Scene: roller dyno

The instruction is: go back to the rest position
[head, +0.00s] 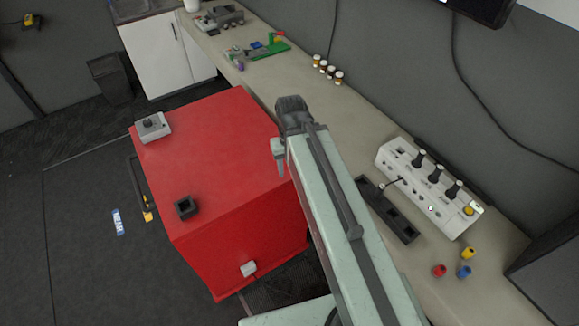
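My arm reaches up from the bottom of the head view, with its dark wrist joint above the gap between the red cabinet and the bench. A small part of my gripper (279,157) shows below the wrist, pointing down near the right edge of the red cabinet (215,145). Its fingertips are mostly hidden, so I cannot tell whether it is open or shut. No held object is visible.
A grey box with a knob (152,126) and a black square block (186,207) sit on the cabinet. The bench (300,95) carries a white lever panel (428,188), a black slotted holder (388,210), coloured caps (440,271) and small bottles (328,69). Floor at left is mostly clear.

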